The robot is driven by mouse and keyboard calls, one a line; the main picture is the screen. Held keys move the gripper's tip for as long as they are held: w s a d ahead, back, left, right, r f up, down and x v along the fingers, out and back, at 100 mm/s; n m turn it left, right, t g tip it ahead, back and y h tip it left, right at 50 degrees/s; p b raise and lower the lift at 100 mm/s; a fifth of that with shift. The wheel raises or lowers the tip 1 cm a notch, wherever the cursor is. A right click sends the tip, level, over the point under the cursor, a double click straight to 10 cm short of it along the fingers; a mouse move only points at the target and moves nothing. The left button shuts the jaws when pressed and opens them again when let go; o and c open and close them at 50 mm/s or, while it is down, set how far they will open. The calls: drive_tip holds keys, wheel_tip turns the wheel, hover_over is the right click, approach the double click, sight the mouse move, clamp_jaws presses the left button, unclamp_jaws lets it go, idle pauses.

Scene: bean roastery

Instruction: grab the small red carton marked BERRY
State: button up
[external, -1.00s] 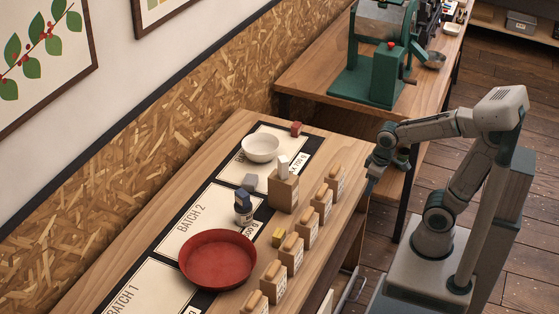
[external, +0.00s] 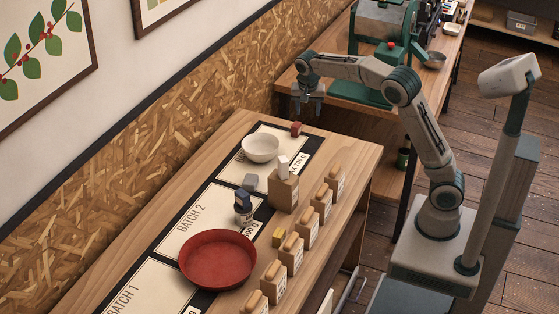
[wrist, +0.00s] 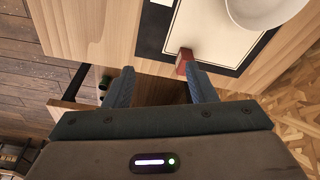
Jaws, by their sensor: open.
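A small red carton (external: 296,129) stands near the far end of the table, beside the white bowl; its marking is too small to read. In the wrist view the carton (wrist: 184,62) is just beyond the right fingertip, slightly inside it. My gripper (external: 308,112) hangs above the far end of the table, close to the carton and a little above it. In the wrist view my gripper (wrist: 163,78) has its two fingers wide apart, with nothing between them.
A white bowl (external: 261,148) stands on the mat close to the carton. A green machine (external: 372,80) stands on the bench behind.

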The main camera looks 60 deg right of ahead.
sight(296, 125)
drive_tip(key=w+d+f+m+h, duration=0.2)
drive_tip(key=w+f+m, duration=0.15)
drive_tip(key=w, duration=0.45)
drive_tip(key=shift+g, duration=0.3)
drive_tip(key=x, duration=0.7)
drive_tip(key=shift+w+d, duration=0.15)
drive_tip(key=shift+d, duration=0.2)
drive_tip(key=x, duration=0.3)
drive_tip(key=p+x, duration=0.1)
drive_tip(key=shift+s+d, duration=0.4)
drive_tip(key=shift+d, duration=0.05)
drive_tip(key=shift+d+f, duration=0.15)
drive_tip(key=shift+f, duration=0.4)
drive_tip(key=c, duration=1.1)
